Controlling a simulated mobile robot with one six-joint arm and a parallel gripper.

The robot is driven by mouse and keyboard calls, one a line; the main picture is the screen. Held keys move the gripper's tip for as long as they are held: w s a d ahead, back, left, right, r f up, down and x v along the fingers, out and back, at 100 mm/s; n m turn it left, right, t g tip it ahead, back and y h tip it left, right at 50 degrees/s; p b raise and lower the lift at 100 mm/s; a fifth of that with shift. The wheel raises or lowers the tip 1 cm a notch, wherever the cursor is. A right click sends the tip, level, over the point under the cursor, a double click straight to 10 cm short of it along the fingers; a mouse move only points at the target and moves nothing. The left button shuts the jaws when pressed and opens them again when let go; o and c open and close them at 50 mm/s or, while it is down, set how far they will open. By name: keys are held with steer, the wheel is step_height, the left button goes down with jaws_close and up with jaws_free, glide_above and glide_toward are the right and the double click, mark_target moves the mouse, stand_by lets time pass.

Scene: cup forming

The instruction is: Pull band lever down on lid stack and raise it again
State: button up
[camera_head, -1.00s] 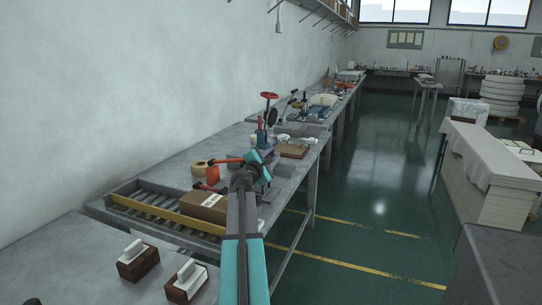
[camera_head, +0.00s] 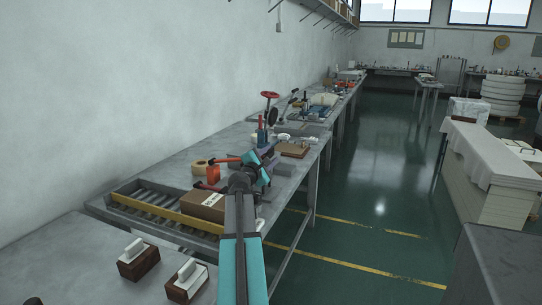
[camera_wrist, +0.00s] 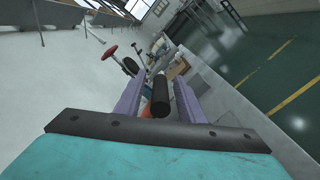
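My gripper (camera_wrist: 158,88) shows two purple fingers in the wrist view, standing apart. A black cylindrical grip (camera_wrist: 160,100) lies between them, with a gap visible on at least the left side. An orange-red part shows just behind the grip. In the head view my gripper (camera_head: 268,160) is over the bench, partly hidden by my wrist. Red levers with dark ends (camera_head: 227,160) and an orange block (camera_head: 213,174) sit just left of my wrist. I cannot tell which is the band lever. The lid stack cannot be made out clearly.
A labelled brown carton (camera_head: 203,205) sits by the yellow-edged roller conveyor (camera_head: 150,201). A tan tape roll (camera_head: 199,167) lies behind. A red handwheel (camera_head: 270,95) and tools stand farther along the bench.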

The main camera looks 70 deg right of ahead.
steer(key=shift+a, duration=5.95)
steer(key=shift+c, duration=0.2)
